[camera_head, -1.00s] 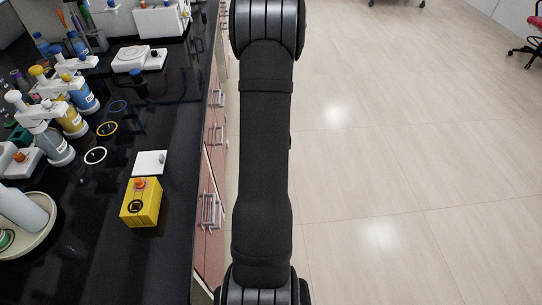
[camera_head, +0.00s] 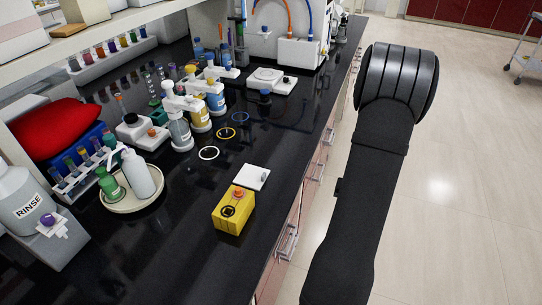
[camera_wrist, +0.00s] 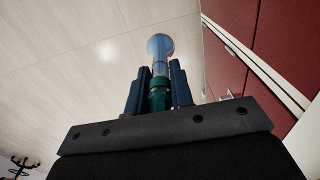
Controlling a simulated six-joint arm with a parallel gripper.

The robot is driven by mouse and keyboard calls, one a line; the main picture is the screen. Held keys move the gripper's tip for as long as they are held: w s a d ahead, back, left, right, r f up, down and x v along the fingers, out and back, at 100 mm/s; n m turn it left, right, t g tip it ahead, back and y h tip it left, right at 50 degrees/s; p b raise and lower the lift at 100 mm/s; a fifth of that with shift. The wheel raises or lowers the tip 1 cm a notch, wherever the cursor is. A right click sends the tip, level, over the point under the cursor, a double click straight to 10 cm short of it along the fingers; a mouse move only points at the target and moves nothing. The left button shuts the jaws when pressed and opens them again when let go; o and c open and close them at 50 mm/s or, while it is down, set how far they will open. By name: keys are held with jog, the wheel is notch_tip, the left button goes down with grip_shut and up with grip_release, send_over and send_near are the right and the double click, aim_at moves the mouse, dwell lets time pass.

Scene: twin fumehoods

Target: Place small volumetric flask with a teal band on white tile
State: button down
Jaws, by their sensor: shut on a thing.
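The small volumetric flask (camera_wrist: 160,47) shows in the wrist view, with a clear, bluish round glass end pointing away from my gripper. A dark teal part of it (camera_wrist: 158,96) sits between the fingers. My gripper (camera_wrist: 160,72) is shut on it, with one dark blue finger on each side. The white tile (camera_head: 252,177) lies flat on the black bench in the head view, with a small grey thing at its right side. My gripper and the flask are out of the head view. The wrist view shows floor and red cabinet fronts behind them, and no tile.
A yellow box with an orange top (camera_head: 233,212) stands just in front of the tile. A round tray (camera_head: 133,196) holds bottles at left. Black bench around the tile is mostly clear.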

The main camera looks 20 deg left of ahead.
jog(key=d+r, duration=0.2)
jog(key=d, duration=0.2)
jog(key=w+a+r, duration=0.2)
jog(key=a+r, duration=0.7)
jog(key=r, duration=0.2)
jog(key=s+a+r, duration=0.4)
jog(key=a+r, duration=0.3)
jog(key=r, duration=0.3)
jog(key=s+a+r, duration=0.5)
jog(key=a+r, duration=0.3)
jog(key=r, duration=0.2)
jog(key=a+f, duration=1.1)
jog(key=shift+s, duration=0.4)
jog(key=shift+a, duration=0.1)
jog(key=c, duration=1.3)
grip_release()
jog(key=shift+f, duration=0.1)
jog(key=shift+o, duration=0.2)
